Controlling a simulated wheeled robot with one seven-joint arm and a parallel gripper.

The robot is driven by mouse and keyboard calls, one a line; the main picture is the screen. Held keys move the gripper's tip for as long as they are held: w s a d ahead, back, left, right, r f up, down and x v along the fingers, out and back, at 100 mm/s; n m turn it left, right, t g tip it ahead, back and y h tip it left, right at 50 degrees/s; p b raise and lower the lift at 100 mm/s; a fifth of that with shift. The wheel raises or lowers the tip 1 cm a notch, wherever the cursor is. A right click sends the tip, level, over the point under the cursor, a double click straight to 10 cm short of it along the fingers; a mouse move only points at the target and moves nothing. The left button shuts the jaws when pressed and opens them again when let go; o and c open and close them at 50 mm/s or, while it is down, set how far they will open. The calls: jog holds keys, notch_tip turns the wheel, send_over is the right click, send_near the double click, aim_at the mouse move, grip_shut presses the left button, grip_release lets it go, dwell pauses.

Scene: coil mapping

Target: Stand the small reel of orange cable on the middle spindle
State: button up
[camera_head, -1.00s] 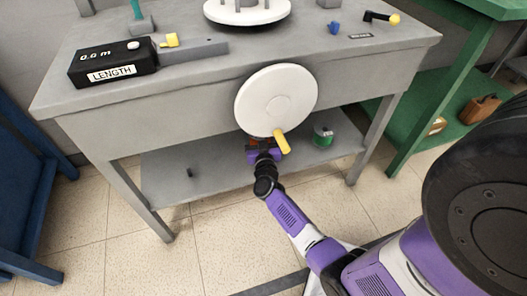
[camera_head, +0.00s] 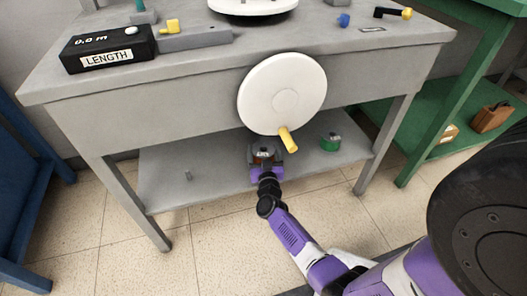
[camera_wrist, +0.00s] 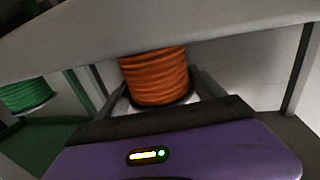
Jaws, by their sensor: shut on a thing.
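The small reel of orange cable (camera_head: 263,153) is under the front of the grey bench, over the lower shelf. It fills the middle of the wrist view (camera_wrist: 155,76), upright, with a dark flange at its bottom. My gripper (camera_head: 264,166) is shut on the reel, with a finger on either side of it in the wrist view (camera_wrist: 160,98). I cannot tell whether the reel touches the shelf. A short grey peg (camera_head: 188,176) stands on the shelf to the left. I cannot make out which spindle is the middle one.
A large white disc (camera_head: 270,90) with a yellow handle (camera_head: 288,139) is on the bench front, just above my gripper. A green reel (camera_head: 330,142) stands on the lower shelf (camera_head: 160,160) to the right. A black LENGTH box (camera_head: 108,47) sits on the bench top.

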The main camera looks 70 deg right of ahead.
jog(key=shift+f, duration=0.1)
jog(key=o, duration=1.8)
jog(key=shift+s+a, duration=0.1)
jog(key=shift+a, duration=0.1)
jog(key=s+a+r+n+t+y+p, duration=0.2)
jog(key=s+a, duration=0.2)
jog(key=a, duration=0.6)
jog(key=s+a+r+n+t+y+p, duration=0.1)
jog(key=s+a+r+n+t+y, duration=0.2)
jog(key=a, duration=0.7)
jog(key=s+a+r+n+t+y+p, duration=0.15)
jog(key=s+a, duration=0.35)
jog(key=a, duration=0.5)
jog(key=s+a+r+n+y, duration=0.2)
jog(key=s+a+r+y, duration=0.1)
jog(key=a+r, duration=0.1)
jog(key=s+a+r+n+y, duration=0.1)
jog(key=s+a+r+y, duration=0.2)
jog(key=r, duration=0.4)
jog(key=s+a+r+n+y, duration=0.2)
jog(key=s+a+r+y, duration=0.1)
jog(key=s+a+r, duration=0.1)
jog(key=shift+s+a+r+n+g, duration=0.25)
jog(key=shift+a+r+n, duration=0.1)
jog(key=shift+a+r, duration=0.35)
